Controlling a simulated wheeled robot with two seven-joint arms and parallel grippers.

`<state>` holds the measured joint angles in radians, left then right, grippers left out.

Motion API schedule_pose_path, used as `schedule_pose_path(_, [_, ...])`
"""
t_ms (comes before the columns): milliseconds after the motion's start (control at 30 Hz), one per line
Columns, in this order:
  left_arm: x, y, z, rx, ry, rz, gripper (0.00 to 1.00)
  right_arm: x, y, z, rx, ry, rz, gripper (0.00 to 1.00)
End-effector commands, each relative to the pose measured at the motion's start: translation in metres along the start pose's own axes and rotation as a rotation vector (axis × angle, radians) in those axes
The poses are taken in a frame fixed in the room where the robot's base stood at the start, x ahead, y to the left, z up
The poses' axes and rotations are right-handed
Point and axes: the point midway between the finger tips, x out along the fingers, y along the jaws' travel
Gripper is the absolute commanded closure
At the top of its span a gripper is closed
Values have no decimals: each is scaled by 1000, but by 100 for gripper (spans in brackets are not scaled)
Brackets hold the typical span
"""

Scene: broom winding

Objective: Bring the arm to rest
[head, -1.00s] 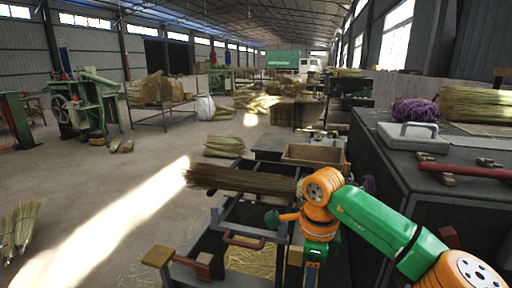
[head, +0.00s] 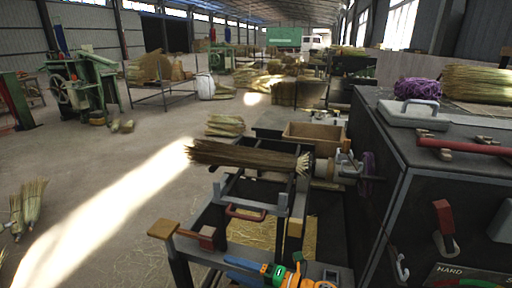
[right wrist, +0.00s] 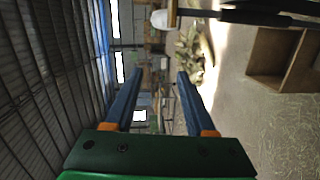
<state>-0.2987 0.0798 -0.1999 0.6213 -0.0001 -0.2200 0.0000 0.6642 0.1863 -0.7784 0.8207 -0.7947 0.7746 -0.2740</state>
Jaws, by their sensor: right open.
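My right gripper (head: 229,269) is at the bottom edge of the head view, low in front of the winding stand. Its two blue fingers point left. In the right wrist view the fingers (right wrist: 158,74) are spread apart, with nothing between them. Most of my right arm is out of the head view. A bundle of broom straw (head: 240,154) lies level across the stand, its right end at the metal winding spindle (head: 335,167). The gripper is apart from the bundle. My left gripper does not show.
The dark machine cabinet (head: 455,170) stands at the right, with a red-handled tool (head: 470,145) and a grey-handled case (head: 412,118) on top. A wooden box (head: 313,136) sits behind the bundle. Straw bunches (head: 28,204) stand on the open floor at left.

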Motion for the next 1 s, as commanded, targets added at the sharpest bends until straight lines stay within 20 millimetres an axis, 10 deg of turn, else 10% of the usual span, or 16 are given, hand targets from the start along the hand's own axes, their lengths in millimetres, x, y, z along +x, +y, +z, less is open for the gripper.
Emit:
schedule_pose_path(167, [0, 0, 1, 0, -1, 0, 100, -86, -165, 28, 770, -619, -31, 45])
schedule_pose_path(433, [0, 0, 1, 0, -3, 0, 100, -248, -358, -102, 1511, -1319, -242, 45])
schedule_pose_path(700, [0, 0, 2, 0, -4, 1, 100, -336, -411, -236, 1854, -1712, -406, 45])
schedule_pose_path(1000, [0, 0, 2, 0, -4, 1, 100, -342, -412, -246, 1876, -1741, -420, 45])
